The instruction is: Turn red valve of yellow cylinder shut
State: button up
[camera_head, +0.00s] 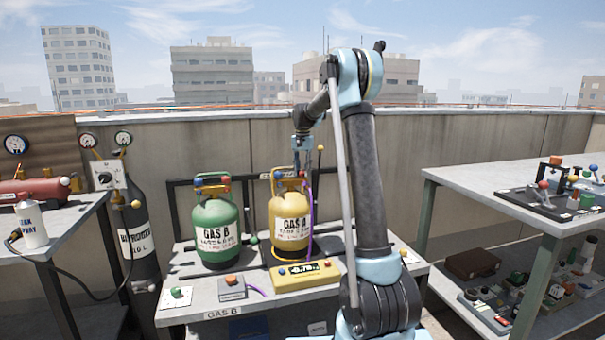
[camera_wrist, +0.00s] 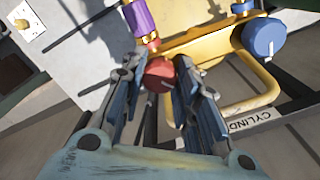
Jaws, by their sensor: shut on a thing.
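The yellow cylinder (camera_head: 290,222), labelled GAS B, stands upright on the grey bench (camera_head: 195,305). Its yellow collar (camera_wrist: 255,100) shows in the wrist view, with a blue valve knob (camera_wrist: 264,38) on its right side. The red valve (camera_wrist: 159,74) is a round knob between my gripper's fingers in the wrist view. My gripper (camera_wrist: 157,90) is shut on the red valve, one finger on each side. In the head view my gripper (camera_head: 302,165) reaches down onto the cylinder's top, and the red valve is hard to make out there.
A green cylinder (camera_head: 215,232) with red and blue knobs stands to the left. A purple hose (camera_head: 310,215) runs down the yellow cylinder's right side. A yellow meter box (camera_head: 305,274) lies in front. A dark nitrogen bottle (camera_head: 138,235) stands further left.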

aim_at(303, 171)
jog(key=m, duration=0.4)
jog(key=shift+m, duration=1.8)
jog(key=o, duration=1.1)
jog(key=shift+c, duration=0.2)
jog(key=shift+r, duration=0.1)
notch_tip(303, 171, up, 12)
jog(key=shift+w, duration=0.1)
